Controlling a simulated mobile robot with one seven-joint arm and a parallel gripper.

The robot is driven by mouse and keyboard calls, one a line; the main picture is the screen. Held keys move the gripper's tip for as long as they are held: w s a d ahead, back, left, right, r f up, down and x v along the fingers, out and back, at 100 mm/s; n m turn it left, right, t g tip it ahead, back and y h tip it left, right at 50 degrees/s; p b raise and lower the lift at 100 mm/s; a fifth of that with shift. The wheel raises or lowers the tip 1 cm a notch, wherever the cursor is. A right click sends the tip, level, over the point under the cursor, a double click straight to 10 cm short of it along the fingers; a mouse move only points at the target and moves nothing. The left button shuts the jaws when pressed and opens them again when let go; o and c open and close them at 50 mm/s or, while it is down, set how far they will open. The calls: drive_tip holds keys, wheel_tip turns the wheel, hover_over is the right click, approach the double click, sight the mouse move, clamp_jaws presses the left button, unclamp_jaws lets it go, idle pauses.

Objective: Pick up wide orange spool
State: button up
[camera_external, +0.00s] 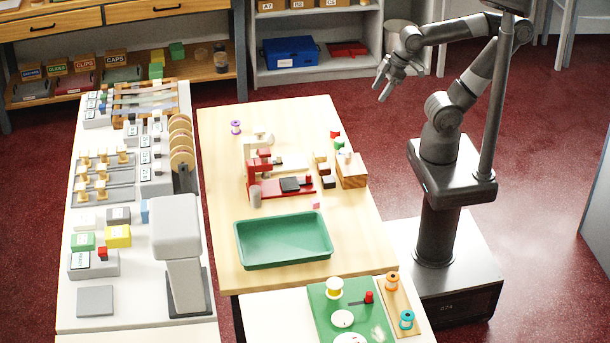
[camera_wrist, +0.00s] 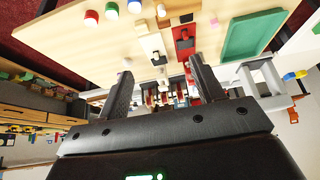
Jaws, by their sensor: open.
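An orange spool (camera_external: 393,281) stands upright on a narrow wooden tray (camera_external: 400,304) at the front right of the counter. A teal spool with orange parts (camera_external: 407,319) stands on the same tray, nearer the camera. Whether the orange one is the wide one, I cannot tell. My gripper (camera_external: 382,92) is open and empty, high at the back right, well away from both spools. In the wrist view its two fingers (camera_wrist: 163,82) are spread with nothing held between them. I cannot make out the orange spool clearly in that view.
A green mat (camera_external: 321,314) with a white-and-yellow spool (camera_external: 334,288) and a red-topped piece (camera_external: 369,297) lies left of the spool tray. A green tray (camera_external: 240,255), a red device (camera_external: 262,188) and a wooden block (camera_external: 351,172) occupy the wooden table.

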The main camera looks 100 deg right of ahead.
drive_tip(key=w+a+r+n+y, duration=0.1)
drive_tip(key=w+a+r+n, duration=0.15)
drive_tip(key=w+a, duration=0.9)
drive_tip(key=w+a+f+g, duration=0.1)
drive_tip(key=w+a, duration=0.2)
drive_tip(key=a, duration=0.4)
drive_tip(key=w+a, duration=0.3)
drive_tip(key=a, duration=0.4)
drive_tip(key=n+y, duration=0.1)
drive_tip(key=n, duration=0.2)
approach(393, 276)
drive_tip(key=shift+g, duration=0.3)
drive_tip(key=x, duration=0.3)
drive_tip(key=w+x, duration=0.1)
drive_tip(key=x, duration=0.1)
drive_tip(key=shift+w+d+f, duration=0.15)
drive_tip(key=shift+d+f, duration=0.05)
drive_tip(key=x, duration=0.5)
drive_tip(key=shift+s+a+f, duration=0.1)
drive_tip(key=shift+s+a, duration=0.15)
drive_tip(key=shift+s, duration=0.05)
